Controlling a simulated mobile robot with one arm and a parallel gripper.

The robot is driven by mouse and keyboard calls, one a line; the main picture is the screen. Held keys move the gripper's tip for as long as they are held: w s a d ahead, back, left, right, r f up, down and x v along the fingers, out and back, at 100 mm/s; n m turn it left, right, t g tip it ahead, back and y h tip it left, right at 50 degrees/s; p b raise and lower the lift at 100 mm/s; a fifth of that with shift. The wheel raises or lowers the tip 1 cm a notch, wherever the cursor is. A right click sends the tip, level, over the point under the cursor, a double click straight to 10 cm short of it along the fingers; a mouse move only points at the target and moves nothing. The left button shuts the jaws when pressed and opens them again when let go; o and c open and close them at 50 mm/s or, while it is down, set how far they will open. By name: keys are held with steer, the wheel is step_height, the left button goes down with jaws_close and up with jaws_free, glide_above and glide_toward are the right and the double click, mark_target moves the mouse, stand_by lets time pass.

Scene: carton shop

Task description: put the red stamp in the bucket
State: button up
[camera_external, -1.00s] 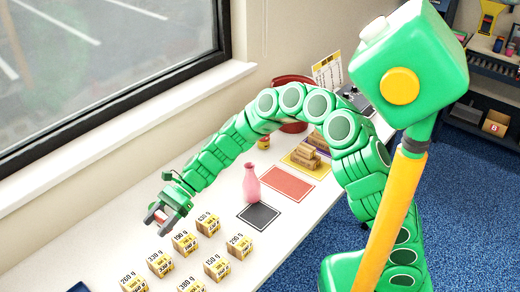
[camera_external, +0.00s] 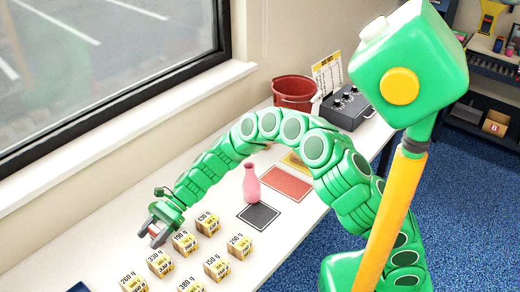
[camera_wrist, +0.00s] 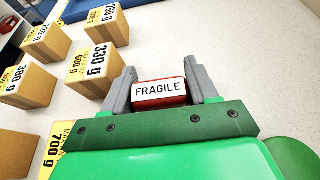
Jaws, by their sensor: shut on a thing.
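My gripper (camera_external: 153,232) is low over the white table at the left, beside the rows of small cartons. In the wrist view my gripper (camera_wrist: 160,84) is shut on the red stamp (camera_wrist: 160,103), a red block with a white FRAGILE label, held between the two grey fingers. I cannot tell whether the stamp touches the table. The red bucket (camera_external: 294,90) stands upright at the far end of the table, well away from my gripper. Its inside is mostly hidden.
Several cartons with weight labels (camera_external: 208,224) stand close to the right of my gripper. A pink vase (camera_external: 251,184) stands between them and the bucket, near a black mat (camera_external: 259,216) and a red mat (camera_external: 287,183). A dark control box (camera_external: 346,108) is beside the bucket.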

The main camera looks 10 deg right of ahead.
steer(key=shift+f, duration=0.2)
steer(key=o, duration=1.1)
steer(key=shift+w+d+r, duration=0.25)
steer(key=shift+w+d, duration=0.1)
steer(key=shift+w, duration=0.05)
steer(key=v, duration=0.9)
steer(key=shift+w+d+r, duration=0.15)
steer(key=shift+w+d, duration=0.1)
steer(key=shift+w+d+r, duration=0.25)
steer(key=shift+w+d, duration=0.1)
steer(key=shift+d, duration=0.05)
